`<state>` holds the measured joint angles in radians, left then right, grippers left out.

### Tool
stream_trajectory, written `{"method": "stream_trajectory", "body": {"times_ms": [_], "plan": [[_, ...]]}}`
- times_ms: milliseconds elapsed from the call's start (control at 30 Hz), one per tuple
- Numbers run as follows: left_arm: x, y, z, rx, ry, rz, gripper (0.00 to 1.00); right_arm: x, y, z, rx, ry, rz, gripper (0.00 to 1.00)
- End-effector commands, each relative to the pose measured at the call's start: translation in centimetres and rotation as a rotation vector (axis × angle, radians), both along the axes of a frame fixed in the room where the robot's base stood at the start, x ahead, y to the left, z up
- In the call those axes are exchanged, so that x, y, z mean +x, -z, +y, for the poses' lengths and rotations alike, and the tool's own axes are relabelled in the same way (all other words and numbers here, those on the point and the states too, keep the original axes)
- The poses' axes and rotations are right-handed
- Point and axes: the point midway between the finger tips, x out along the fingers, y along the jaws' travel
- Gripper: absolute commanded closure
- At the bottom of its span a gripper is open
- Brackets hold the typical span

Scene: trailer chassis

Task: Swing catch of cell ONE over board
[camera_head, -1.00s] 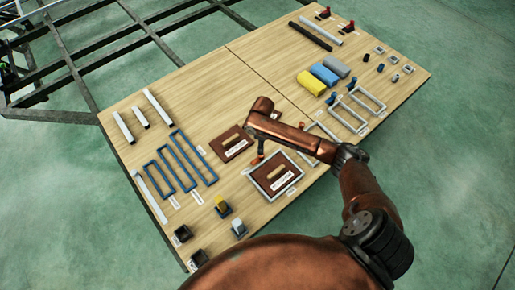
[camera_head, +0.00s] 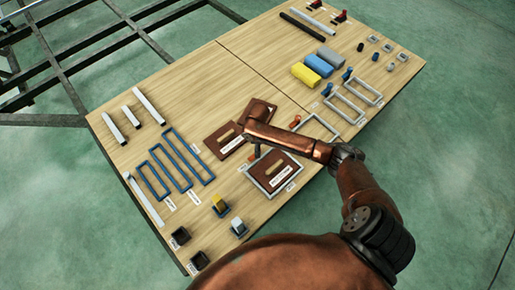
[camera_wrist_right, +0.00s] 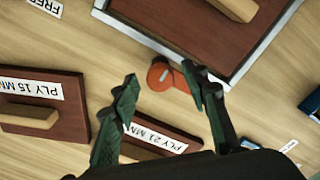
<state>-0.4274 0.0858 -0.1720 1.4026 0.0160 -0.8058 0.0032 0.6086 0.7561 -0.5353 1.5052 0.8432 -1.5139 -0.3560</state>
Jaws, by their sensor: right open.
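My right gripper (camera_wrist_right: 160,73) is open, its two dark fingertips apart above the table. An orange-red rounded catch (camera_wrist_right: 160,76) shows between the fingertips, against the outer edge of a grey frame (camera_wrist_right: 143,38). The frame holds a brown board (camera_wrist_right: 190,30) with a light wooden handle. The framed board (camera_head: 288,160) also shows in the head view, just below my right wrist. I cannot tell whether the fingers touch the catch. No lettering for cell ONE is readable. My left gripper is not in view.
Loose boards labelled PLY 15 MM (camera_wrist_right: 70,125) and PLY 21 MM (camera_wrist_right: 185,150) lie close to the fingers. An empty grey frame (camera_head: 313,120), a yellow block (camera_head: 308,77) and blue frames (camera_head: 153,180) lie elsewhere on the table (camera_head: 185,95). Bare wood lies toward the back left.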

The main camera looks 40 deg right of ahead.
Motion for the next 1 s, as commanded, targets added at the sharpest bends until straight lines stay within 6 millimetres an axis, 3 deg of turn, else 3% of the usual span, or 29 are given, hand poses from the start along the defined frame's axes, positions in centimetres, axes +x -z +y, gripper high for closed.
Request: {"method": "stream_trajectory", "body": {"times_ms": [67, 667, 933, 1000], "plan": [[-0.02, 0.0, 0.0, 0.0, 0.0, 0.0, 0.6, -0.01, -0.01, 0.01, 0.0, 0.0, 0.0, 0.58], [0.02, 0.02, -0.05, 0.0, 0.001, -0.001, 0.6, 0.01, -0.01, 0.02, 0.0, 0.0, 0.0, 0.99], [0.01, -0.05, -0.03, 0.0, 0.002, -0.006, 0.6, 0.03, -0.14, 0.01, 0.0, -0.023, -0.001, 1.0], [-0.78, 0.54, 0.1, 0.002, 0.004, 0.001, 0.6, 0.06, -0.2, 0.02, 0.0, -0.046, -0.001, 1.0]]}}
